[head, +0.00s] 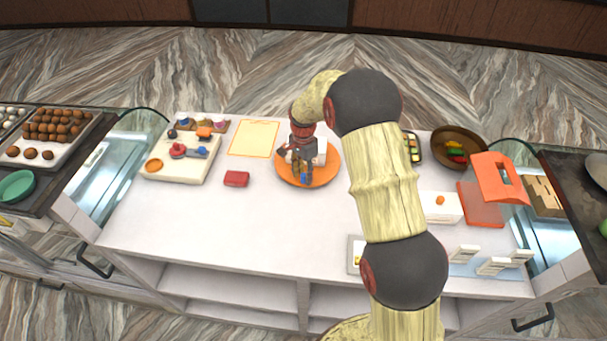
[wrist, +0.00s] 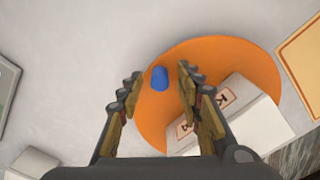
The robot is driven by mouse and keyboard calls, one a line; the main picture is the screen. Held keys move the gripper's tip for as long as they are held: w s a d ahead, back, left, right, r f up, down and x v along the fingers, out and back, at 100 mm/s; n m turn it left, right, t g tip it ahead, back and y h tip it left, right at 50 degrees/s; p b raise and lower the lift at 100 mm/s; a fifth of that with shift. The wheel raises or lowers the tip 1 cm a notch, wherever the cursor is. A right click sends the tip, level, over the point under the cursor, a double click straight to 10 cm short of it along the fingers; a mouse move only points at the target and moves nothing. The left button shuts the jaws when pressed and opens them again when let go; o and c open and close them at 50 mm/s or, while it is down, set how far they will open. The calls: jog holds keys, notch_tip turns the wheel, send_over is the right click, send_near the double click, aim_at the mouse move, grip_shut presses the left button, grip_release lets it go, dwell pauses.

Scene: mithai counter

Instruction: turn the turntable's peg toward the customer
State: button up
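The orange turntable (head: 325,178) lies on the white counter near its middle, and it also shows in the wrist view (wrist: 225,60). A blue peg (wrist: 159,78) stands near the turntable's rim; in the head view the peg (head: 304,179) shows on the near side, just below the gripper. A white box with lettering (wrist: 240,115) sits on the turntable. My gripper (wrist: 158,84) is open, with its two fingers apart on either side of the peg. In the head view my gripper (head: 301,172) points down over the turntable. Whether the fingers touch the peg cannot be told.
A red box (head: 236,179) and an orange-edged sheet (head: 253,138) lie left of the turntable. A white tray (head: 165,170) with small items stands farther left. A brown bowl (head: 470,137) and an orange container (head: 497,178) are at right. The front-left counter is clear.

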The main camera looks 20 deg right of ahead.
jog(key=shift+c, duration=1.2)
grip_shut()
